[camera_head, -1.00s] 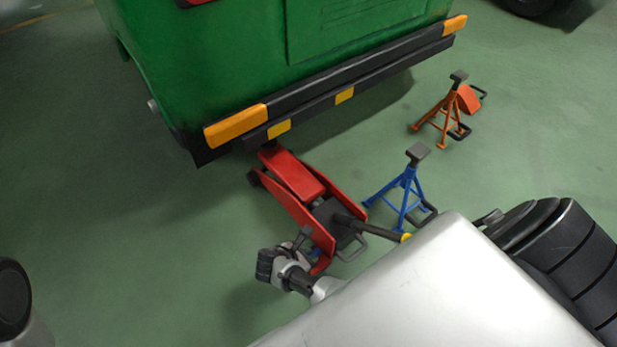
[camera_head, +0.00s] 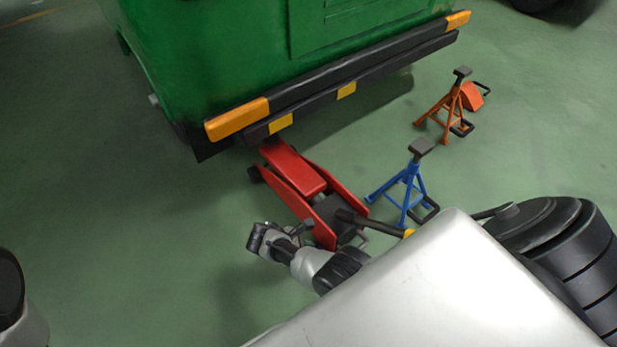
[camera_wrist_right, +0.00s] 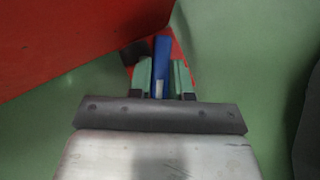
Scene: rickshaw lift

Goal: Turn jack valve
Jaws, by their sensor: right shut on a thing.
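The red floor jack (camera_head: 294,174) sits on the floor with its front end under the green vehicle's rear bumper. My right arm reaches down beside the jack's near end in the head view. In the right wrist view my right gripper (camera_wrist_right: 163,78) has its two fingers on either side of a narrow blue piece (camera_wrist_right: 161,58), which looks like the jack valve, and is shut on it. The red jack body (camera_wrist_right: 60,40) fills the upper left of that view. My left gripper is not in view.
The jack's dark handle (camera_head: 372,222) sticks out to the right with a yellow end. A blue jack stand (camera_head: 408,187) and an orange jack stand (camera_head: 452,107) stand to its right, with an orange wedge (camera_head: 471,96) beyond. The green floor (camera_head: 110,240) at left is clear.

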